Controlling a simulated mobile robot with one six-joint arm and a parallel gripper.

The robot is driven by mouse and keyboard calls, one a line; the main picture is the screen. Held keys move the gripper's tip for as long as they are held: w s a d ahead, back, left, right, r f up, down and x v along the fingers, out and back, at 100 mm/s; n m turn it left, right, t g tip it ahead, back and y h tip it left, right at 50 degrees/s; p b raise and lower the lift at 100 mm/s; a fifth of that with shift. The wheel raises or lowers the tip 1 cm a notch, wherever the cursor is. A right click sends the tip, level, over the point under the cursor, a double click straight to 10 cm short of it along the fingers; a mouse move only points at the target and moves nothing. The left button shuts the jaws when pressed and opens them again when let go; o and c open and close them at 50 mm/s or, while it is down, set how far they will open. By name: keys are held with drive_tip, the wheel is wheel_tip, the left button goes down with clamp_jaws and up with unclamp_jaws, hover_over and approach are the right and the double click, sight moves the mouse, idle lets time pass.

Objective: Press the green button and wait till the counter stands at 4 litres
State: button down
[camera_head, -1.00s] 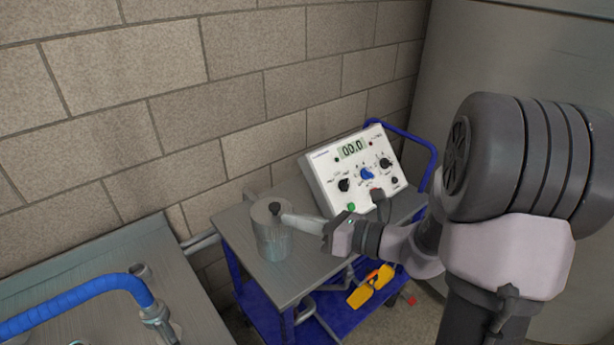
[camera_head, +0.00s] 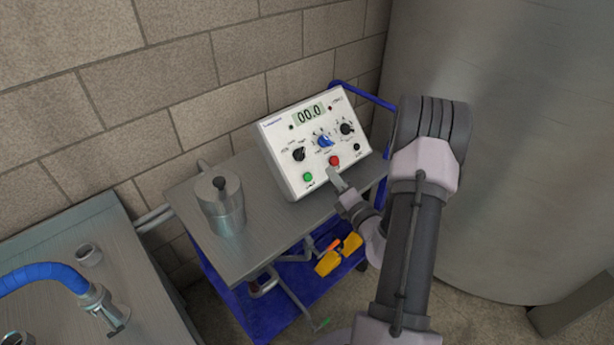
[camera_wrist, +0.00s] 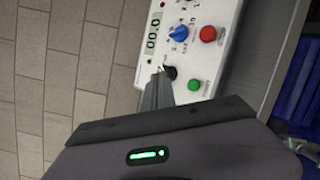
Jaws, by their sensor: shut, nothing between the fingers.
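The white control box (camera_head: 287,134) stands on the steel cart top. Its display (camera_head: 309,115) reads 00.0, and it also shows in the wrist view (camera_wrist: 152,36). The green button (camera_head: 308,177) is at the box's lower left front. The wrist view shows this green button (camera_wrist: 194,85) uncovered, to the right of my fingertips. The red button (camera_head: 334,160) is further right on the panel. My gripper (camera_head: 335,180) is shut and empty in front of the panel's lower edge, just below the red button in the head view. In the wrist view my gripper (camera_wrist: 160,85) appears apart from the green button.
A metal jug (camera_head: 222,210) stands on the cart top (camera_head: 262,230), left of the box. Black knobs and a blue knob (camera_head: 324,141) sit above the buttons. A yellow tool (camera_head: 340,254) lies on the lower shelf. A bench with a blue hose (camera_head: 40,272) is at left.

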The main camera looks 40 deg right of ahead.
sight(308, 177)
drive_tip(key=w+f+b, duration=0.3)
drive_tip(key=w+f, duration=0.3)
drive_tip(key=shift+w+a, duration=0.3)
idle(2.0)
drive_tip(key=shift+w+f, duration=0.25)
drive_tip(key=shift+w, duration=0.05)
drive_tip(key=shift+w+f, duration=0.35)
idle(0.8)
idle(0.3)
drive_tip(key=shift+s+r, duration=0.6)
drive_tip(key=shift+s, duration=0.05)
